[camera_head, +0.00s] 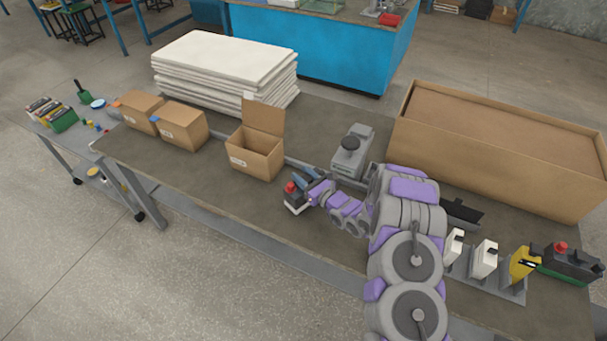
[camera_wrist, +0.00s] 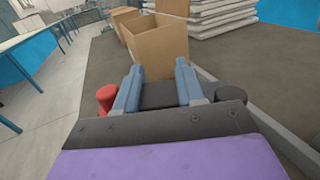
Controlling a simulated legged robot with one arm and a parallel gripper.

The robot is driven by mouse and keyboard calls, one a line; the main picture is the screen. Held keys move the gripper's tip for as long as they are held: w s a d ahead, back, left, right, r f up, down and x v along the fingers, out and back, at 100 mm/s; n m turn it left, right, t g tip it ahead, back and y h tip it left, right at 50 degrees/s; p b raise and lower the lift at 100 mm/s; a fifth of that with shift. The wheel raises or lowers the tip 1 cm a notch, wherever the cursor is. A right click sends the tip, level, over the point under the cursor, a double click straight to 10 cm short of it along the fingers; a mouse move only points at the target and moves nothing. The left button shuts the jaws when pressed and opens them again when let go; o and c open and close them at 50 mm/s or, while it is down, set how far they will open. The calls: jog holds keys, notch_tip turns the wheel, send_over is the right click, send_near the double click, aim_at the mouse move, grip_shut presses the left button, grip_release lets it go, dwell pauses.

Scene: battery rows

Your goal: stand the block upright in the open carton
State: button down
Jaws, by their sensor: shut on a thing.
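The block (camera_head: 295,203) is dark with a red knob and a pale lower part. My gripper (camera_head: 304,183) is shut on it above the table, in front of and to the right of the open carton. In the wrist view the dark block (camera_wrist: 158,95) sits between the blue fingers of my gripper (camera_wrist: 158,74), with its red knob at the left. Its underside is hidden there. The open carton (camera_head: 252,162) is brown cardboard with its back flap standing up. In the wrist view it stands beyond the fingers (camera_wrist: 158,48), apart from the block.
Two closed cartons (camera_head: 184,127) stand left of the open one. White sheets (camera_head: 222,60) are stacked behind. A grey device (camera_head: 351,152) stands right of the open carton. A large cardboard box (camera_head: 480,150) fills the back right. White and yellow blocks (camera_head: 484,260) stand at the right.

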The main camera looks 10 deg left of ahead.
jog(key=shift+f, duration=0.5)
jog(key=c, duration=0.7)
grip_release()
